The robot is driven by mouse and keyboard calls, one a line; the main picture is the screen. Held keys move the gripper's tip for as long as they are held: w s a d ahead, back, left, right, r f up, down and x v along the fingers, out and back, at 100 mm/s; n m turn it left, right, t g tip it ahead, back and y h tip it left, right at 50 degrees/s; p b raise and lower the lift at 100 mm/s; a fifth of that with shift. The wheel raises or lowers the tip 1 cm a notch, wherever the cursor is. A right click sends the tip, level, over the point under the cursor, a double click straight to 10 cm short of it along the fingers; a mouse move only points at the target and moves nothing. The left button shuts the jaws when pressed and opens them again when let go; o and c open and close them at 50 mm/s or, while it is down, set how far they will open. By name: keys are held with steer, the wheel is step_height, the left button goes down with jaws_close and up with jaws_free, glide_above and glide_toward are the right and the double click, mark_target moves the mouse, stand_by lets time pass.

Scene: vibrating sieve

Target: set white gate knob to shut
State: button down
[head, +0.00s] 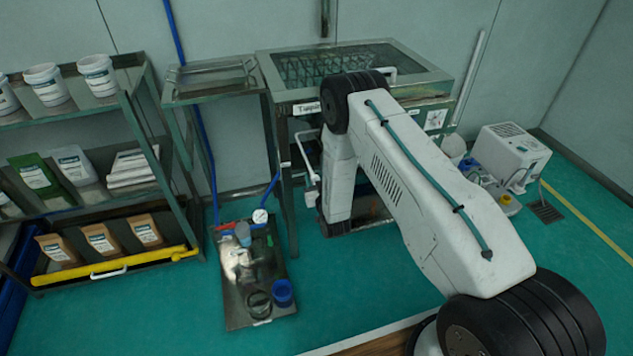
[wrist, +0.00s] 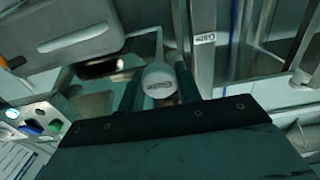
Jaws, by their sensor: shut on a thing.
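The white gate knob (wrist: 158,82) shows in the wrist view as a rounded white head with a small label, on a pale stem that runs up from it. My gripper (wrist: 160,92) has one dark green finger on each side of the knob and is shut on it. The lower part of the knob is hidden by the gripper body. In the head view my arm covers the front of the sieve machine (head: 278,92), and I cannot make out the knob or the fingertips there.
A panel with coloured buttons (wrist: 30,128) is at the left in the wrist view. In the head view a shelf rack (head: 130,95) stands left, a low tray with a blue cup (head: 283,292) lies on the floor, and a white unit (head: 512,155) stands right.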

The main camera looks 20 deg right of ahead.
steer(key=w, duration=0.7)
steer(key=shift+w+r, duration=0.1)
steer(key=shift+r, duration=0.05)
steer(key=c, duration=1)
jaws_free()
steer(key=s, duration=0.7)
steer(key=shift+s, duration=0.4)
steer(key=shift+f, duration=0.25)
